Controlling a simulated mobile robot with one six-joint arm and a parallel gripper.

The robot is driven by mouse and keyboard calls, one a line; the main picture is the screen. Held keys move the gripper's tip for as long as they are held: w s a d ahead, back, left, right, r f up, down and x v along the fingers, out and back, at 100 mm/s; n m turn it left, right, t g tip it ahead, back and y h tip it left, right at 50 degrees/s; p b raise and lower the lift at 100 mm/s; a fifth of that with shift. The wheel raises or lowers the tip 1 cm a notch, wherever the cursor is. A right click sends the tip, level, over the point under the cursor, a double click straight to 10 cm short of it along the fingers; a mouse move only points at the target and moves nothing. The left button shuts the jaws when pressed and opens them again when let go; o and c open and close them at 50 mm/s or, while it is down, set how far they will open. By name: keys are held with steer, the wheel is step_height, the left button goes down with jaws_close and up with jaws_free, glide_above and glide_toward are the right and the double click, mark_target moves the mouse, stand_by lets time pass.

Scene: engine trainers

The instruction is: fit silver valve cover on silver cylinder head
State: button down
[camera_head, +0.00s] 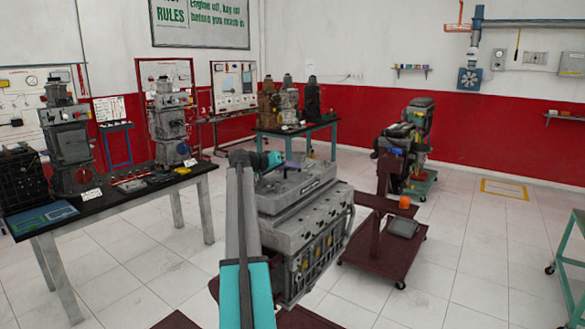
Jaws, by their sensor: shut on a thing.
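The silver valve cover (315,184) is a broad grey slab with a dark label on its side, lying roughly level at the top of the grey engine block in the middle of the view. The silver cylinder head (312,214) is directly below it. I cannot tell whether the two touch or are exactly lined up. My gripper (286,171) is over the cover's top, shut on it. Its fingertips are small and hard to make out. My grey and teal arm hides the left side of the cover and engine.
A dark red cart (385,255) with an orange item and a grey box stands close on the right. A black-topped bench (125,192) with several engine units is on the left. Another bench (297,130) stands behind. The tiled floor at right is mostly clear.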

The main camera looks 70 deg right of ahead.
steer(key=shift+f+b, duration=0.55)
steer(key=shift+b, duration=0.15)
stand_by(1.2)
steer(key=c, duration=1.7)
jaws_free()
steer(key=shift+c, duration=0.2)
steer(key=shift+f, duration=0.2)
steer(key=b+v, duration=0.3)
steer(key=v, duration=1.1)
